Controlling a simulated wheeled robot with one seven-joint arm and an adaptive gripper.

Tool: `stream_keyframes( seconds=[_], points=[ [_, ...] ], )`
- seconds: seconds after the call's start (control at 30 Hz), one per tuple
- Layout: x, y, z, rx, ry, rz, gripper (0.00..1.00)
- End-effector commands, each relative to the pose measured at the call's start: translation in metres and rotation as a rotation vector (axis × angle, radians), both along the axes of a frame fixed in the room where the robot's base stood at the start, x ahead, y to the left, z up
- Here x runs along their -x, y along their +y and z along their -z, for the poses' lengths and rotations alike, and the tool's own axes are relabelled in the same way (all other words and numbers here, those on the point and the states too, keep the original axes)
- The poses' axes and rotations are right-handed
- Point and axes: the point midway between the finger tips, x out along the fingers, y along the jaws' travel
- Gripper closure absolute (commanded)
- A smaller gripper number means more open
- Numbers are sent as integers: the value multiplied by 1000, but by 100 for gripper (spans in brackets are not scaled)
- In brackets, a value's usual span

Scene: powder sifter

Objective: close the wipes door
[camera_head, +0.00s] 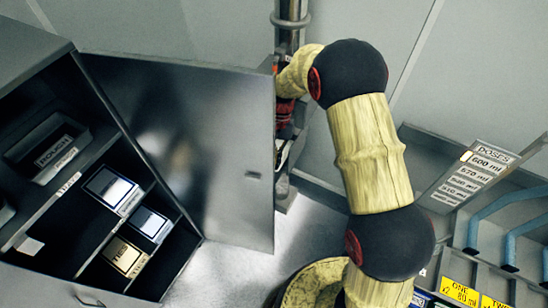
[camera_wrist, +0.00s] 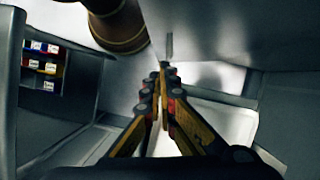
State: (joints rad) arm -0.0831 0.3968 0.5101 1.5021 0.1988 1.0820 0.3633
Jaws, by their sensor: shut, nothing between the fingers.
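The wipes door (camera_head: 185,140) is a plain grey metal panel with a small latch near its free edge. It stands wide open in the head view, hinged on the dark grey cabinet (camera_head: 35,45) at the left. My gripper (camera_head: 284,125) is just beyond the door's free right edge, partly hidden by my arm and the door; I cannot tell whether it touches the door. In the wrist view my gripper (camera_wrist: 163,72) has its fingertips together with nothing between them. A smooth grey panel, perhaps the door, fills the upper right there.
The cabinet shelves hold a labelled bin (camera_head: 48,148) and several boxes (camera_head: 113,190). A doses sign (camera_head: 480,172) and a rack with blue tubes stand at the right. The wrist view shows a compartment with coloured labels (camera_wrist: 42,64) at the left.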

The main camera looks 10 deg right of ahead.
Motion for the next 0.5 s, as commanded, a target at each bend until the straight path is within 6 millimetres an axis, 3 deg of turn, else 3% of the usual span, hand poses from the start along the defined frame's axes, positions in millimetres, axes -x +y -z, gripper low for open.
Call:
stream_keyframes(
  seconds=[0.27, 0.5],
  points=[
    [20, 8, 51, 1, 3, -1, 100],
    [47, 20, 51, 0, -1, -1, 100]
  ],
)
